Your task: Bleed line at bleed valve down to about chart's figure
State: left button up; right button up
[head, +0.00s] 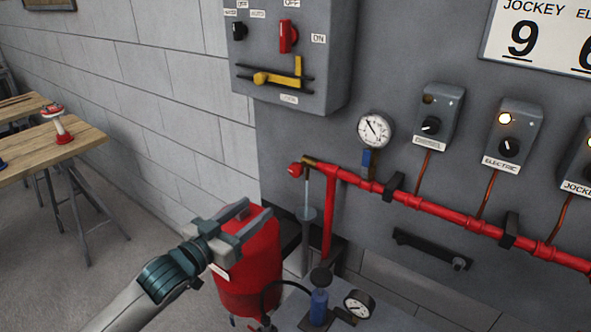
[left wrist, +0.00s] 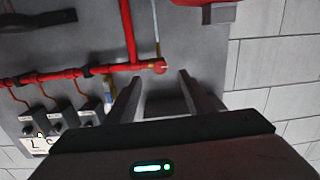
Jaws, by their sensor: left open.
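The red pipe (head: 440,216) runs along the grey panel and ends at the left in a brass fitting with a red end (head: 296,169), perhaps the bleed valve. The chart (head: 540,38) shows 9 under JOCKEY, and is cut off at right. My left gripper (head: 256,209) is open and empty, in front of the red tank; the pipe end (left wrist: 160,67) shows between its fingers (left wrist: 160,79).
A red tank (head: 250,265) stands below the pipe, beside a blue hand pump (head: 319,306) with a second gauge (head: 358,304). Control boxes (head: 513,138) and a switch cabinet (head: 288,60) are on the panel. A wooden table (head: 60,140) stands at left.

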aim_at(294, 171)
pick_arm(q)
jog(key=shift+w+r+h, duration=0.2)
jog(key=shift+r, duration=0.3)
jog(key=shift+w+r+h, duration=0.15)
jog(key=shift+r+h, duration=0.05)
jog(key=shift+r, duration=0.3)
jog(key=shift+d, duration=0.1)
jog(key=p+x, duration=0.5)
jog(key=x, duration=1.2)
jog(key=shift+w+d, duration=0.1)
jog(key=shift+w, duration=0.05)
jog(key=shift+f, duration=0.1)
jog(key=c, duration=1)
